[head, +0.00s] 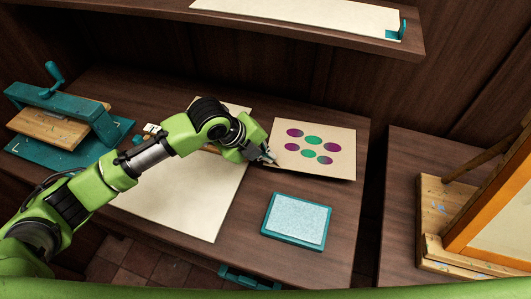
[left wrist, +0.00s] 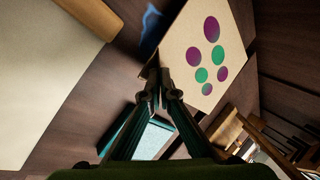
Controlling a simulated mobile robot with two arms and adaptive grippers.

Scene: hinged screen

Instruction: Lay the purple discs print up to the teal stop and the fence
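The purple discs print (head: 315,149) is a tan sheet with purple and green discs at the right end of the brown bench in the head view. It also shows in the left wrist view (left wrist: 205,55). My left gripper (head: 269,158) is at the print's left edge, near its front corner. In the left wrist view the fingertips (left wrist: 158,72) come together on that edge and look shut on it. A teal piece (head: 395,32) stands at the right end of the upper shelf. I cannot tell which edge is the fence. My right gripper is out of view.
A large cream sheet (head: 200,195) lies under my left arm. A teal-rimmed pad (head: 297,221) lies in front of the print. A teal press (head: 70,110) stands at left. The hinged screen (head: 495,220) stands raised on its wooden base at right, beyond a gap.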

